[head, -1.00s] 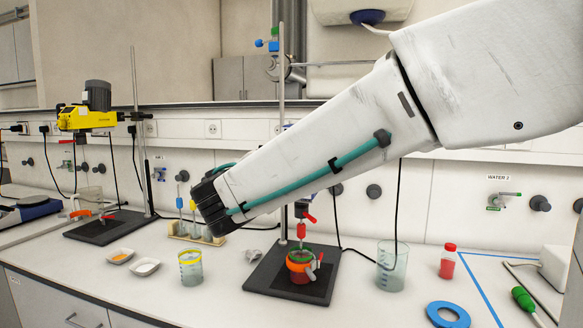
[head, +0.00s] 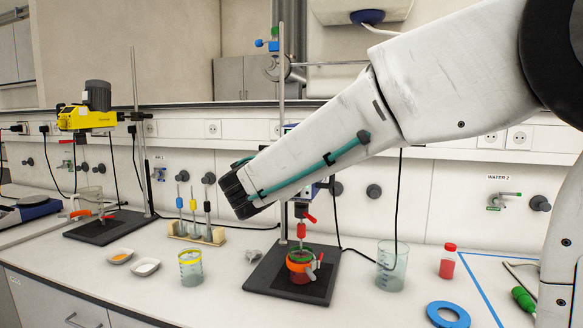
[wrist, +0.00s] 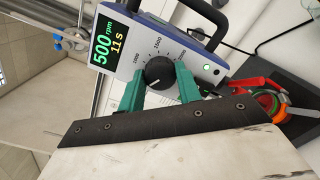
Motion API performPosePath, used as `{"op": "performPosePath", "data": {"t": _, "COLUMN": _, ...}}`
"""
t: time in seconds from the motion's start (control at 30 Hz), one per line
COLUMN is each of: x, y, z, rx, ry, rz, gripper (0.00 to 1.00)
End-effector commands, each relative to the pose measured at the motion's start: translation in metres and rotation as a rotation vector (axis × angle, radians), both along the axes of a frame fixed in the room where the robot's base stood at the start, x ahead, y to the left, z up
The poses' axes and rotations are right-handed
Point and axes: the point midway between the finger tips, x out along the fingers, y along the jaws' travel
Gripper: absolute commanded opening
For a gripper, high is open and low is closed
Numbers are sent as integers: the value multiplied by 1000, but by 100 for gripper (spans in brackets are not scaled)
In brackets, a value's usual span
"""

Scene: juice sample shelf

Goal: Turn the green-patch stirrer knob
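In the wrist view a blue and white stirrer (wrist: 205,60) has a display (wrist: 115,40) reading 500 rpm and 11 s. Its round black knob (wrist: 158,71) has a dial scale around it and a small green spot (wrist: 207,68) to its right. My gripper (wrist: 161,80) is open, its two teal fingers on either side of the knob in the picture. Contact cannot be told. In the head view my arm hides most of this stirrer and the fingers do not show.
Below the stirrer, a red vessel with a green band and orange clamp (head: 300,262) stands on a dark base plate (head: 262,282). A beaker (head: 391,266) and red bottle (head: 448,262) stand to the right. A yellow stirrer (head: 88,118) is at left.

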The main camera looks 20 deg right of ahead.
Motion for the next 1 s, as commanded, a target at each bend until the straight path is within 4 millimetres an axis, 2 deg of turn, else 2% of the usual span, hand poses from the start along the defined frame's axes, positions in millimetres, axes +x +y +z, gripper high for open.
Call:
{"op": "performPosePath", "data": {"t": 0.47, "x": 0, "y": 0, "z": 0, "rx": -101, "ry": 74, "rz": -1, "gripper": 11}}
{"op": "performPosePath", "data": {"t": 1.0, "x": 0, "y": 0, "z": -1, "rx": -495, "ry": 359, "rz": 0, "gripper": 11}}
